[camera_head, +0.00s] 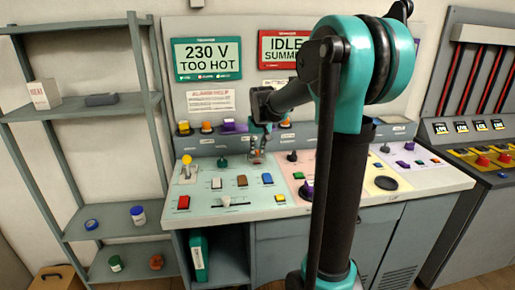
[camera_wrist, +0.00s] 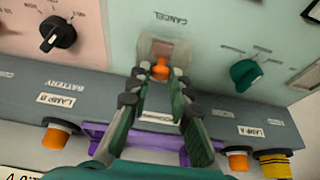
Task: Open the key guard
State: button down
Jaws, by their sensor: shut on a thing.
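A small clear guard (camera_wrist: 178,47) sits on the pale green panel beside the CANCEL label in the wrist view. An orange part (camera_wrist: 160,69) shows at its near edge, between my fingertips. I cannot tell whether it belongs to the guard or lies under it. My gripper (camera_wrist: 159,73) has its fingertips close around this part, shut on the guard at its near edge. The guard looks low on the panel. In the head view my gripper (camera_head: 257,156) reaches down to the back of the green panel section, and the guard is too small to make out there.
A black knob (camera_wrist: 58,34) and a dark green knob (camera_wrist: 245,74) flank the guard. A purple part (camera_wrist: 94,130) and orange lamps (camera_wrist: 57,136) line the ledge below my fingers. In the head view, a grey shelf (camera_head: 95,110) stands left of the console.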

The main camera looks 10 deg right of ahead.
jog(key=shift+w+r, duration=0.1)
jog(key=w+g, duration=0.1)
jog(key=r+g, duration=0.1)
jog(key=shift+w+g, duration=0.4)
jog(key=shift+w+r, duration=0.3)
jog(key=shift+w, duration=0.2)
jog(key=shift+w+r, duration=0.2)
jog(key=shift+w, duration=0.45)
jog(key=shift+w+g, duration=0.75)
jog(key=shift+g, duration=0.15)
jog(key=shift+w+f, duration=0.2)
jog(key=shift+w, duration=0.7)
jog(key=c, duration=2.1)
grip_release()
jog(key=shift+c, duration=0.2)
jog(key=o, duration=0.7)
jog(key=shift+s, duration=0.1)
jog(key=shift+o, duration=0.2)
jog(key=shift+r, duration=0.15)
